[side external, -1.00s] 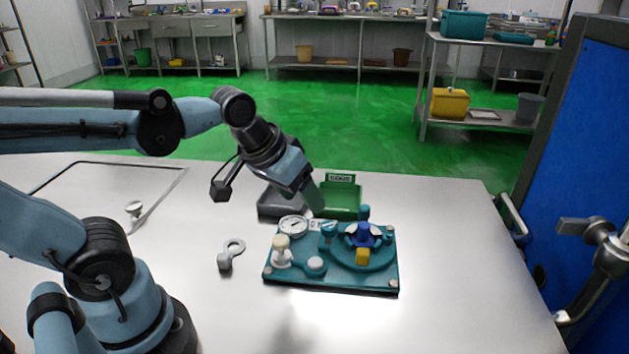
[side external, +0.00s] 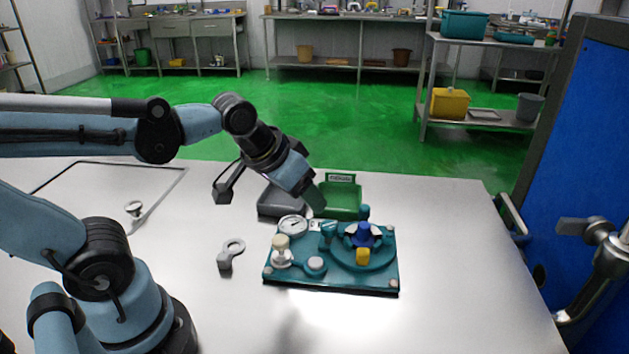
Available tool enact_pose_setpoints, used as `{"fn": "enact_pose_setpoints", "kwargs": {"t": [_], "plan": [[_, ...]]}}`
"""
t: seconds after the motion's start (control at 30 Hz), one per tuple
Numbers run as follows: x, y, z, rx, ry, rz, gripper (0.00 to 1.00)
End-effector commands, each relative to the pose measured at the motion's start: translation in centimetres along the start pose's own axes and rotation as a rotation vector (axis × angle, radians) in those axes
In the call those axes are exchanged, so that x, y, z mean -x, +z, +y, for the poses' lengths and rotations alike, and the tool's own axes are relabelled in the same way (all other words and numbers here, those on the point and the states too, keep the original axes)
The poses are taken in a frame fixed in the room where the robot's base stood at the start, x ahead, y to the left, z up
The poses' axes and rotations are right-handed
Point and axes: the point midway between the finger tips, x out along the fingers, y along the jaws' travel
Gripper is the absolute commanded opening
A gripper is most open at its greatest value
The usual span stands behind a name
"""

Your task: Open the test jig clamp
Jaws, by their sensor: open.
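The teal test jig (side external: 335,280) lies flat on the steel table. A round dial gauge (side external: 292,225) is at its back left, and a cream-topped knob (side external: 281,251) stands at its left. On its right is a round clamp fixture (side external: 362,245) with a blue knob on top and a yellow block (side external: 362,256) at its front. Whether the clamp is shut is too small to tell. My gripper (side external: 317,201) hangs just behind and above the jig, left of the clamp, pointing down to the right. It looks empty and apart from the jig; its fingers are hard to make out.
A green bin (side external: 342,198) and a grey tray (side external: 283,204) stand behind the jig, close to my gripper. A grey ring-ended part (side external: 230,253) lies left of the jig. The table front is clear. A blue door (side external: 590,130) is at the right.

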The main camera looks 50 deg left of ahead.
Motion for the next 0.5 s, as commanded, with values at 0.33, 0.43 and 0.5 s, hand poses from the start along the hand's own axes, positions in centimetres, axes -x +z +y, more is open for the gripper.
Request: {"fn": "enact_pose_setpoints", "kwargs": {"t": [0.33,0.43,0.5], "plan": [[-2.6,-6.7,2.0,0.215,-0.113,-0.127,0.52],[-3.7,-8.0,2.6,0.270,-0.151,-0.148,0.52],[-4.4,-8.7,2.9,0.301,-0.171,-0.158,0.52]]}}
